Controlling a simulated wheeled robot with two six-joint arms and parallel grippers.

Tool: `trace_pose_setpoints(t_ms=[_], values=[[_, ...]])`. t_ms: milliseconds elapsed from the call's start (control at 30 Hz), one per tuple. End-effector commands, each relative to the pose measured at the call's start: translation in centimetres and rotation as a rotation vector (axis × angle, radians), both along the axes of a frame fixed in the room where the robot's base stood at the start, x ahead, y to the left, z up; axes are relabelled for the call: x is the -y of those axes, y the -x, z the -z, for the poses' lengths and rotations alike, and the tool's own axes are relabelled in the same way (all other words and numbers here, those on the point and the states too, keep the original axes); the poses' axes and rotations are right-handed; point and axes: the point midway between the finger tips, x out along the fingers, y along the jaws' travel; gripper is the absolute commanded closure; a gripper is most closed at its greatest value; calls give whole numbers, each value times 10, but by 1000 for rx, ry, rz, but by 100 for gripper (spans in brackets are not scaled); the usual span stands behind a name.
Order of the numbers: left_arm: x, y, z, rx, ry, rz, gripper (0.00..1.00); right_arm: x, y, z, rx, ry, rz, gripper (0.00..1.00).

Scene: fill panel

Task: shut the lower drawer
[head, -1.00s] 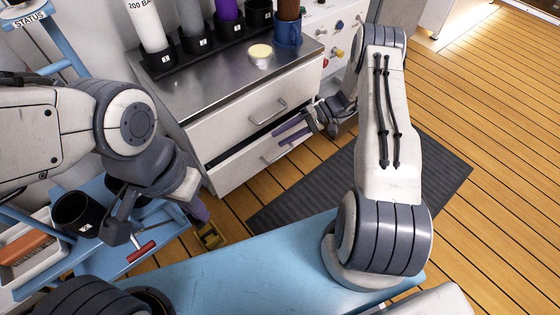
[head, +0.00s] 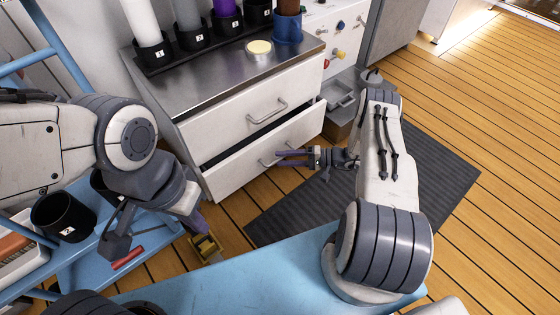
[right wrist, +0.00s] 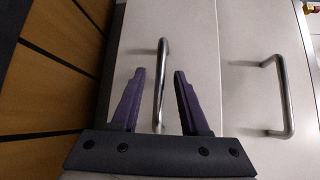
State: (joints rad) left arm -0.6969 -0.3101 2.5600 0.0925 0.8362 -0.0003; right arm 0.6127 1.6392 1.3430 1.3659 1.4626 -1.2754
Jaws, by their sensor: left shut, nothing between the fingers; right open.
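The lower drawer (head: 232,174) of the white cabinet stands partly open, with a dark gap above its front. Its bar handle (right wrist: 163,70) shows upright between my right fingers in the right wrist view. My right gripper (head: 284,157) is open at that handle, its purple fingers spread on either side of it in the picture. I cannot tell whether they touch the drawer front. The upper drawer (head: 235,123) is shut, with its own handle (right wrist: 281,95). My left gripper (head: 198,222) is shut and empty, low beside the blue cart, away from the drawers.
Numbered black cups (head: 152,52) with tubes, a pale round piece (head: 259,47) and a blue mug (head: 288,27) stand on the metal top. A dark mat (head: 420,190) lies on the wood floor. A blue cart (head: 75,262) is left.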

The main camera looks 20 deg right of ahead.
Motion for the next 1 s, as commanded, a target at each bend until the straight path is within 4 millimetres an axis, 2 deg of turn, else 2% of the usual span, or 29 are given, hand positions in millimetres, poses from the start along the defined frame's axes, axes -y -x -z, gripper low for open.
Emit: trace_pose_setpoints(t_ms=[133,467,600,1000], values=[[0,0,7,0,0,0,100,-13,-6,3,0,0,-1,55],[0,0,7,0,0,0,100,-16,-7,2,0,1,0,55],[0,0,7,0,0,0,100,-16,-7,2,0,1,0,100],[0,0,7,0,0,0,100,-15,-7,2,0,1,1,100]])
